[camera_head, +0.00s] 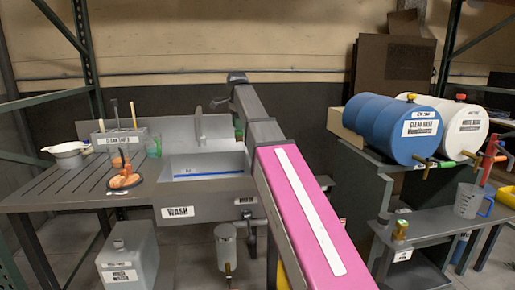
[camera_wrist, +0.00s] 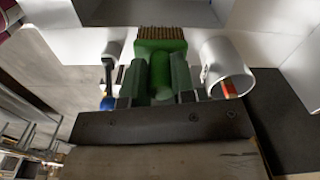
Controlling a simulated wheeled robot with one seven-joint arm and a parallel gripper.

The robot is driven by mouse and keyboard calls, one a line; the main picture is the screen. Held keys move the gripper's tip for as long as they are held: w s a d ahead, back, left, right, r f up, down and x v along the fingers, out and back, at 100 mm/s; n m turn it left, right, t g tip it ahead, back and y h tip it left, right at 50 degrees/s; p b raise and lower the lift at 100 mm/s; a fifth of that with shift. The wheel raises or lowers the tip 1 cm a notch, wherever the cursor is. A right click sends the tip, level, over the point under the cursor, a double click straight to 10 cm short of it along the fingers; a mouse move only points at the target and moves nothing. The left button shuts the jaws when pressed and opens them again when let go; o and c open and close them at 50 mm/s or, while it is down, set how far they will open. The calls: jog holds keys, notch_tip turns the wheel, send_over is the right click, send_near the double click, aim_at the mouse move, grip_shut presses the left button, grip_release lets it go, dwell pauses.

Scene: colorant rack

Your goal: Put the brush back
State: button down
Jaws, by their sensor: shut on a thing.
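A green brush (camera_wrist: 160,45) with brown bristles shows in the wrist view, its bristles toward the top of the picture. My gripper (camera_wrist: 154,78) is shut on its green handle, one finger on each side. In the head view my arm reaches to the sink (camera_head: 205,160), and my gripper is mostly hidden behind the arm. A grey labelled tool box (camera_head: 118,140) with upright handles stands on the slatted table left of the sink.
In the wrist view a silver cylinder (camera_wrist: 222,62) is close right of the brush and a dark, blue-ended object (camera_wrist: 107,75) close left. On the table are a white bowl (camera_head: 69,153) and an orange item (camera_head: 125,180).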

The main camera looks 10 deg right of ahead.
jog(key=shift+w+d+f, duration=0.3)
jog(key=shift+d+f, duration=1.15)
jog(key=shift+f, duration=0.1)
jog(key=shift+w+d+f, duration=0.25)
jog(key=shift+d+f, duration=1.2)
jog(key=shift+f, duration=0.15)
jog(key=shift+w+d+f, duration=0.3)
jog(key=shift+d+f, duration=1.15)
jog(key=shift+f, duration=0.1)
jog(key=shift+f, duration=0.15)
jog(key=c, duration=0.9)
grip_release()
jog(key=shift+c, duration=0.2)
notch_tip(320, 180, up, 12)
jog(key=shift+r, duration=0.2)
